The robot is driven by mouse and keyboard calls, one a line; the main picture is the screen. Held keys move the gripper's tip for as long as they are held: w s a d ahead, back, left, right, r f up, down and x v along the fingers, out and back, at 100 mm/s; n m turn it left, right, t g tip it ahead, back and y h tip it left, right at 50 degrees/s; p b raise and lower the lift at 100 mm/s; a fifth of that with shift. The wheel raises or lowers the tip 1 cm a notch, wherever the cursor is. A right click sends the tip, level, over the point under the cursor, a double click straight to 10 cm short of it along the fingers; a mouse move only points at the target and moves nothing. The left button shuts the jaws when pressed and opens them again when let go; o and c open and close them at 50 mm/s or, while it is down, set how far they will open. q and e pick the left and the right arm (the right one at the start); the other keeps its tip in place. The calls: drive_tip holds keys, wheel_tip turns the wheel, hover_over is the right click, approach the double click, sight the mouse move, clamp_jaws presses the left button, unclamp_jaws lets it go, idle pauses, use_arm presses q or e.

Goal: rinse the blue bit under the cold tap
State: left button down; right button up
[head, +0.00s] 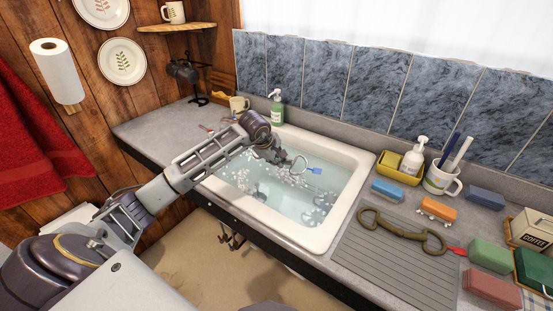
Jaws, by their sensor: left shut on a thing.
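My left arm reaches in from the left over the sink. My left gripper (279,156) is shut on a bit, which shows as a metal ring (299,164) with a small blue piece (315,171) at its right. The bit is over the water; I cannot tell whether it touches the surface. The white sink (345,192) holds water with patches of foam and some dim shapes under the surface. I cannot make out a cold tap; my arm covers part of the sink's back left. My right gripper is not in view.
A green soap bottle (277,108) stands behind the sink. Right of it are a yellow caddy (399,171), a mug with brushes (440,181), sponges and an olive two-looped object (402,231) on the ridged drainboard (385,265). Small items lie left of the sink.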

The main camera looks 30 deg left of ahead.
use_arm(q)
drive_tip(key=shift+a, duration=0.7)
drive_tip(key=shift+w+a+b, duration=0.1)
drive_tip(key=shift+a+b, duration=0.3)
drive_tip(key=shift+a, duration=0.1)
idle(0.5)
drive_tip(key=shift+w+d, duration=0.2)
drive_tip(key=shift+d, duration=0.05)
idle(0.5)
drive_tip(key=shift+w+d, duration=0.25)
drive_tip(key=shift+d, duration=0.05)
drive_tip(key=shift+w+d, duration=0.35)
drive_tip(key=shift+d, duration=0.1)
idle(1.0)
drive_tip(key=shift+s, duration=0.55)
drive_tip(key=shift+s+a+b, duration=0.15)
drive_tip(key=shift+s+b, duration=0.25)
drive_tip(key=shift+s, duration=0.3)
